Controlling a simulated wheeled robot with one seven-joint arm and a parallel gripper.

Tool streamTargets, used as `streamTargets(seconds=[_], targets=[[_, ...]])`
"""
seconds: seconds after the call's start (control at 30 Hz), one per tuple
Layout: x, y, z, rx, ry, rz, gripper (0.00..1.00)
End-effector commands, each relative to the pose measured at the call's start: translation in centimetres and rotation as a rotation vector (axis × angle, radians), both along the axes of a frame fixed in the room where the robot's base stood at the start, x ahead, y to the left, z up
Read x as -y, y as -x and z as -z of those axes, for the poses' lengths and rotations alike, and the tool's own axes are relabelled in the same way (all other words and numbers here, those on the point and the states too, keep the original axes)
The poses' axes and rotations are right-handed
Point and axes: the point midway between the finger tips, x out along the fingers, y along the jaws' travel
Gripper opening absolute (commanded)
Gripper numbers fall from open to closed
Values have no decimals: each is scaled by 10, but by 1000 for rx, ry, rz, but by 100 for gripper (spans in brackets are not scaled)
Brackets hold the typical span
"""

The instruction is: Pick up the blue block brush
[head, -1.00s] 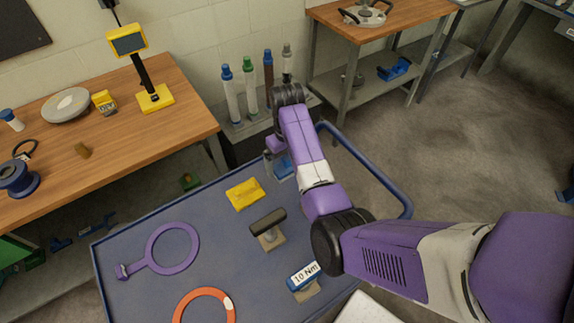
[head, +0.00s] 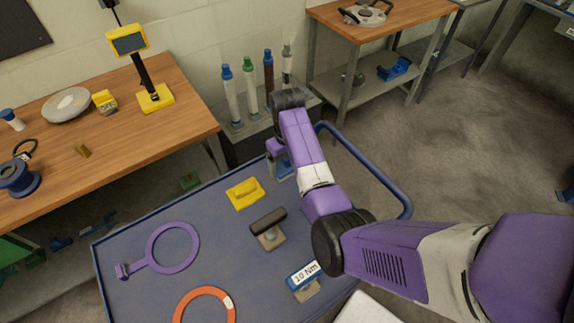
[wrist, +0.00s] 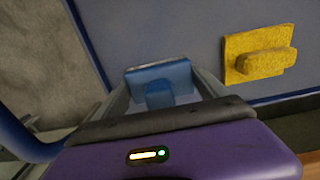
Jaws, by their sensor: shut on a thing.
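The blue block brush (head: 284,169) is at the far side of the blue tray-top cart (head: 215,224), partly hidden by my arm in the head view. In the wrist view the blue block brush (wrist: 160,82) lies between my fingers, with its raised blue grip toward me. My gripper (wrist: 162,90) points down at it and is shut on it, a finger on either side. In the head view my gripper (head: 278,160) is small and mostly hidden behind my wrist. I cannot tell whether the brush is clear of the cart's surface.
A yellow block brush (head: 245,193) lies close by on the left. A dark-handled block (head: 268,229), a blue "10 Nm" block (head: 303,281), a purple ring tool (head: 172,247) and an orange ring (head: 206,305) share the cart. Capped tubes (head: 250,86) stand behind. The cart has a raised rail (head: 366,167).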

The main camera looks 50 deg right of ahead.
Motion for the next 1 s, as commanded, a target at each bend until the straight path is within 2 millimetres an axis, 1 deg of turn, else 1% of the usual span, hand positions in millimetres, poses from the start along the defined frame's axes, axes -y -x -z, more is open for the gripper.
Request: streamTargets(seconds=[0.17, 0.27, 0.47, 0.57, 0.63, 0.8, 1.0], targets=[[1, -1, -12, 3, 2, 0, 38], [1, -1, -25, 5, 2, 1, 37], [1, -1, -62, 5, 3, 1, 37], [1, -1, -83, 5, 3, 1, 37], [0, -1, -101, 2, 1, 0, 37], [0, -1, -125, 1, 0, -1, 37], [0, -1, -150, 1, 0, 0, 37]])
